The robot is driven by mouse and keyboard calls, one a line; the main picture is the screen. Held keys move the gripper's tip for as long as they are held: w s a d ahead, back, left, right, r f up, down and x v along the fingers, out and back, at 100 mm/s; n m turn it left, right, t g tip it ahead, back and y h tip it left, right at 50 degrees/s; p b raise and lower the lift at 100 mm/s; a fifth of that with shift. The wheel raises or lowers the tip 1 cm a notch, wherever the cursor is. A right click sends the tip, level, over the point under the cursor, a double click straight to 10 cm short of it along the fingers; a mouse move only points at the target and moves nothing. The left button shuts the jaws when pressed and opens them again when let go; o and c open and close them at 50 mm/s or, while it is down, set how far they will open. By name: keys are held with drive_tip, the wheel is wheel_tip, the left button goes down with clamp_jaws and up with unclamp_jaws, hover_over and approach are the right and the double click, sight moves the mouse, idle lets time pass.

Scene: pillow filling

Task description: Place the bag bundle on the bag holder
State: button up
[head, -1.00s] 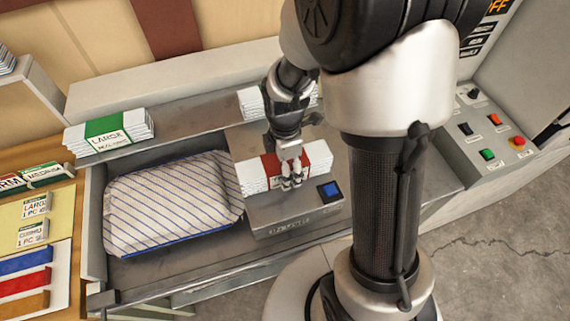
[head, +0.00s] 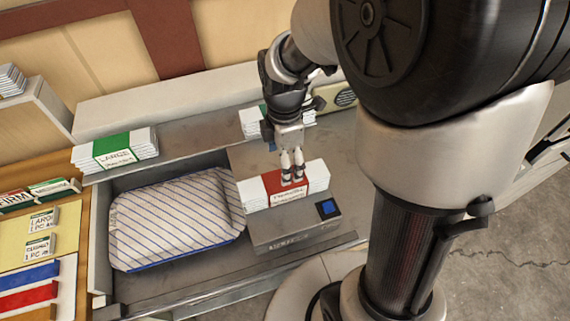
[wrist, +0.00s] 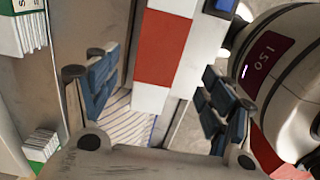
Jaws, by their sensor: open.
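The bag bundle is a white stack with a red band (head: 285,196), its label too small to read surely. It lies on top of a grey metal box (head: 294,238) that has a blue square on its front right corner; I take this box to be the bag holder. My gripper (head: 293,180) points down over the bundle's red band, with its fingertips near the band. In the wrist view the blue-padded fingers (wrist: 160,92) stand wide apart, with the red-banded bundle (wrist: 166,48) beyond them. Whether the fingertips still touch the bundle is not clear.
A striped pillow (head: 172,220) lies in the recess left of the box. A green-banded LARGE bundle (head: 115,150) lies on the back ledge; another (head: 250,122) sits behind my gripper. A board with cards and coloured strips (head: 40,245) is at the far left.

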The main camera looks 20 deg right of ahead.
drive_tip(key=shift+r, duration=0.55)
drive_tip(key=s+r+m+t, duration=0.4)
drive_tip(key=s+r+m, duration=0.9)
drive_tip(key=m, duration=0.5)
drive_tip(key=shift+s+r+t, duration=0.15)
drive_tip(key=shift+s+t, duration=0.15)
drive_tip(key=shift+s, duration=0.7)
wheel_tip(320, 180, down, 3)
drive_tip(key=b, duration=0.3)
